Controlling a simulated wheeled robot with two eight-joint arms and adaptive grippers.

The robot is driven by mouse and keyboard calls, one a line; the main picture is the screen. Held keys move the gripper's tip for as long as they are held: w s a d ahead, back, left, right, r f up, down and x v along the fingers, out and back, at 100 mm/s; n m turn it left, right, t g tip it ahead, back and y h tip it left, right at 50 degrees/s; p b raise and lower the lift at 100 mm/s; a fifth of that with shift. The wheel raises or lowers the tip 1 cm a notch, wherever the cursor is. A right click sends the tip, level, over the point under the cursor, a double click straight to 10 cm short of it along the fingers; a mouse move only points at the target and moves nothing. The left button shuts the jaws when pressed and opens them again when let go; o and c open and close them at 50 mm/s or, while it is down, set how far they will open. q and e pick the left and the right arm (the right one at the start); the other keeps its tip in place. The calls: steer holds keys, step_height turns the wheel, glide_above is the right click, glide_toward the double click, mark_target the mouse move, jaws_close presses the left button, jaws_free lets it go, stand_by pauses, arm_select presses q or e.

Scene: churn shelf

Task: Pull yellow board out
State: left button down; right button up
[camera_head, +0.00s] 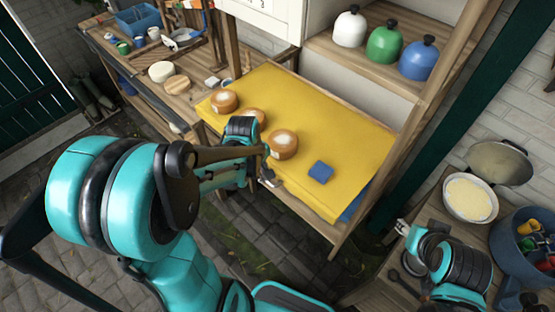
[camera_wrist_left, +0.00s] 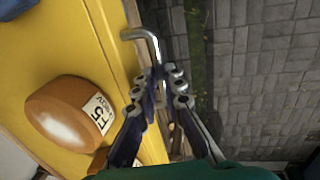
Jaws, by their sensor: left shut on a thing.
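The yellow board (camera_head: 330,130) lies on the wooden shelf, tilted across the head view, with its front edge toward me. Three round brown cheese-like pieces (camera_head: 224,101) and a small blue square (camera_head: 320,172) rest on it. In the left wrist view the board (camera_wrist_left: 50,50) fills the left side, with a labelled round piece (camera_wrist_left: 72,112) on it. My left gripper (camera_wrist_left: 165,78) is shut on a bent metal rod (camera_wrist_left: 146,38) at the board's front edge. Whether the rod is fixed to the board is unclear. My right gripper (camera_head: 404,229) is at lower right, its jaws too small to judge.
White, green and blue domed jars (camera_head: 384,45) stand on the upper shelf. A bowl (camera_head: 470,198) and a blue pot (camera_head: 525,245) sit on the right table. A blue crate (camera_head: 138,19) is at back left. The paved floor (camera_head: 235,235) before the shelf is clear.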

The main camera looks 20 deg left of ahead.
arm_select(q)
steer(key=shift+s+a, duration=0.3)
steer(key=shift+s, duration=0.6)
steer(key=shift+s+a, duration=0.35)
steer(key=shift+s, duration=0.5)
steer(key=shift+s+a, duration=0.3)
steer(key=shift+s, duration=0.6)
steer(key=c, duration=1.6)
jaws_free()
steer(key=shift+r, duration=0.15)
step_height(320, 180, up, 12)
steer(key=s, duration=0.2)
steer(key=shift+a+f, duration=0.25)
steer(key=shift+a, duration=0.15)
